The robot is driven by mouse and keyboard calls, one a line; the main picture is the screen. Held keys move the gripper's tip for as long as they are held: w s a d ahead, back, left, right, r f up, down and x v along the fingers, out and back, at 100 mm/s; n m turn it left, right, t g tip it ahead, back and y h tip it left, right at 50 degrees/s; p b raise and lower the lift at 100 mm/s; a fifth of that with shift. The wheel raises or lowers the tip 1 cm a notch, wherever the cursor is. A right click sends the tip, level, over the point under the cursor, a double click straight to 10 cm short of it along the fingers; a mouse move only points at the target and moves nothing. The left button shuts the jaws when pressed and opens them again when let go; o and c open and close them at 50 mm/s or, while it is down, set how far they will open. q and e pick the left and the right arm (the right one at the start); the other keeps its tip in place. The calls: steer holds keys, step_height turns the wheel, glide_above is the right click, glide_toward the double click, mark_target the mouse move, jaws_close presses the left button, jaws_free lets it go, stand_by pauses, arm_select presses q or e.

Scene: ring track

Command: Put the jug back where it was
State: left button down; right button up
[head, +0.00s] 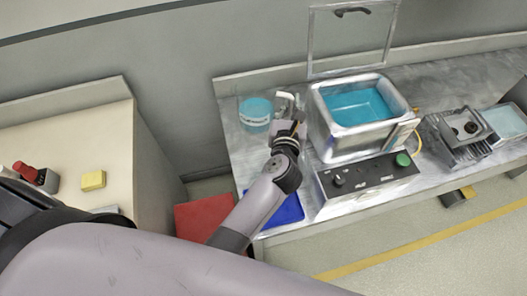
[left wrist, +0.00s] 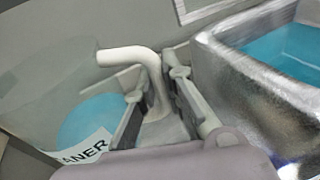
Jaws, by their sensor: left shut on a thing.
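The jug (head: 256,117) is clear, with teal liquid and a white label. It is at the left end of the metal bench, left of the tank; I cannot tell whether its base touches the bench top. In the left wrist view the jug (left wrist: 85,120) shows part of its label, "ANER", and a pale bent handle (left wrist: 128,55). My left gripper (head: 288,120) is right of the jug, between it and the tank. In the left wrist view its fingers (left wrist: 160,102) are shut around the handle's lower part. The jug looks roughly upright. My right gripper is out of view.
The metal tank (head: 333,130) of teal liquid has its lid (head: 350,45) raised, with a control box (head: 368,183) in front. A blue tray (head: 288,212) lies at the front edge. A grey device (head: 462,135) is farther right. A beige counter (head: 75,140) stands left, across a gap.

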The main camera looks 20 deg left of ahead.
arm_select(q)
step_height(320, 180, down, 20)
steer(key=b, duration=2)
steer(key=shift+r, duration=0.1)
steer(key=c, duration=2.1)
jaws_free()
steer(key=shift+f, duration=0.2)
steer(key=o, duration=0.4)
